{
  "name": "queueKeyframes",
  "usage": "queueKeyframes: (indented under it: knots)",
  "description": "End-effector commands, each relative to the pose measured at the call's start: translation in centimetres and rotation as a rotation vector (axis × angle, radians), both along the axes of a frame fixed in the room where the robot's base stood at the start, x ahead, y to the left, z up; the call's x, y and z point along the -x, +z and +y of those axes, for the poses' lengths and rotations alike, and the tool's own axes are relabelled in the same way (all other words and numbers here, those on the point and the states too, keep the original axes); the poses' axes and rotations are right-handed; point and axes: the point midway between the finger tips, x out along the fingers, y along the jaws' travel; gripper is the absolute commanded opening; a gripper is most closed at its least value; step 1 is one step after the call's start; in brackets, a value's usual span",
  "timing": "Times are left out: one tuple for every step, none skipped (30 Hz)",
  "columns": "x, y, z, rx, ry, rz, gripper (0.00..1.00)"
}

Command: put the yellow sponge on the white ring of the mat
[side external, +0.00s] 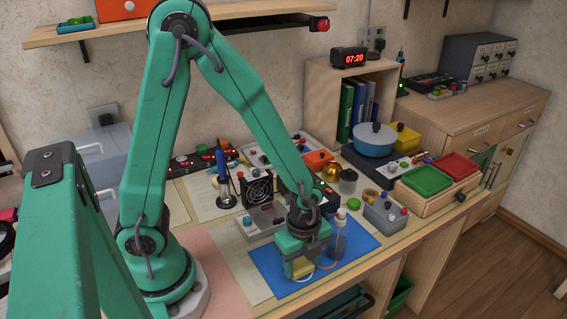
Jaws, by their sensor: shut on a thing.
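My gripper (301,268) points down over the blue mat (275,281) near the front edge of the bench. It is shut on the yellow sponge (302,269), which shows low between the fingers. Part of the white ring (289,279) shows on the mat just below and left of the sponge. The gripper and sponge hide the rest of this ring. I cannot tell whether the sponge touches the mat.
An orange ring (327,266) and a dark cylinder (337,246) are on the mat, close right of my gripper. The mat's left part is clear.

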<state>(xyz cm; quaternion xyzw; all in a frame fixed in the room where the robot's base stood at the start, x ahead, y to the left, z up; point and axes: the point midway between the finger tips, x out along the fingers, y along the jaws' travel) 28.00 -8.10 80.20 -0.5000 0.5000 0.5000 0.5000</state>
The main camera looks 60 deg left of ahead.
Motion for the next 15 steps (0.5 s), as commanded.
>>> queueKeyframes:
  knots:
    - [0.01, -0.08, 0.0, 0.0, 0.0, 0.0, 0.29]
    - [0.01, -0.08, 0.0, 0.0, 0.0, 0.0, 0.29]
    - [0.01, -0.08, 0.0, 0.0, 0.0, 0.0, 0.29]
    - [0.0, -0.07, 0.0, 0.0, 0.0, 0.0, 0.29]
    - [0.01, -0.07, 0.0, 0.0, 0.0, 0.0, 0.29]
    - [0.01, -0.06, 0.0, 0.0, 0.0, 0.0, 0.29]
    - [0.01, -0.06, 0.0, 0.0, 0.0, 0.0, 0.29]
    - [0.01, -0.07, 0.0, 0.0, 0.0, 0.0, 0.29]
    - [0.02, -0.11, 0.0, 0.0, 0.0, 0.0, 0.29]
    - [0.02, -0.17, 0.01, 0.0, 0.0, 0.001, 0.29]
    - [0.02, -0.24, 0.01, 0.0, 0.0, 0.001, 0.29]
    - [0.03, -0.33, 0.01, 0.0, 0.0, 0.001, 0.29]
    - [0.03, -0.4, 0.01, 0.0, 0.0, 0.001, 0.29]
    - [0.02, -0.38, 0.01, 0.0, 0.0, 0.001, 0.53]
    - [0.02, -0.37, 0.01, 0.0, 0.0, 0.0, 0.61]
